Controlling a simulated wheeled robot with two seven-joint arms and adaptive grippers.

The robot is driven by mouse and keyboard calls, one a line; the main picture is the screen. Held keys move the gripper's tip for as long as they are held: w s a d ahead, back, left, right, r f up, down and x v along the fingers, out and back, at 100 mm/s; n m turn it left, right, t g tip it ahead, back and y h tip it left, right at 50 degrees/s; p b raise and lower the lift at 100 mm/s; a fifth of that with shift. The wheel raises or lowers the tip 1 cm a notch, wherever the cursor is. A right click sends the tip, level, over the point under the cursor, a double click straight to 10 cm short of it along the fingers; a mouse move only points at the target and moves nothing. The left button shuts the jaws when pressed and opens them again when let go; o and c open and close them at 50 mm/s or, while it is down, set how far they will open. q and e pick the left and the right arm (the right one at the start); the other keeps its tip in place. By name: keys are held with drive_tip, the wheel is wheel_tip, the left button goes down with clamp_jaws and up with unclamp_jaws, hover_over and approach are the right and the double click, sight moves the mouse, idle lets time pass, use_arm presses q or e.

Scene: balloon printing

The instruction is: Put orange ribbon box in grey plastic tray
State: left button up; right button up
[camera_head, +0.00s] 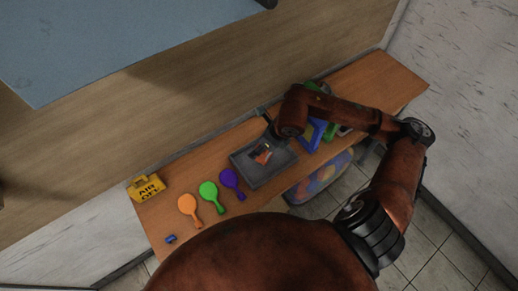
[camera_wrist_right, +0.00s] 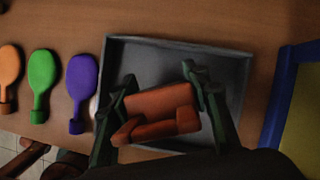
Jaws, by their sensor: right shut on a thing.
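The orange ribbon box (camera_wrist_right: 160,103) is between the two dark green fingers of my right gripper (camera_wrist_right: 160,98), which is shut on it. In the head view the box (camera_head: 262,157) shows small and partly covered by my right gripper (camera_head: 266,147). The grey plastic tray (camera_wrist_right: 228,52) lies flat on the wooden shelf, directly beneath the box in the wrist view. The tray (camera_head: 252,181) also shows in the head view, with the box over its middle. I cannot tell whether the box touches the tray floor. My left gripper is not in view.
An orange balloon (camera_head: 187,204), a green balloon (camera_head: 209,191) and a purple balloon (camera_head: 230,179) lie left of the tray. A yellow "AIR" box (camera_head: 147,187) and a small blue item (camera_head: 171,239) are farther left. A blue-framed item (camera_head: 312,134) stands close right of the tray.

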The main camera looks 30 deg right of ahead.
drive_tip(key=shift+f, duration=0.9)
drive_tip(key=shift+f, duration=0.1)
drive_tip(key=o, duration=1.3)
drive_tip(key=shift+c, duration=0.2)
drive_tip(key=v, duration=1.2)
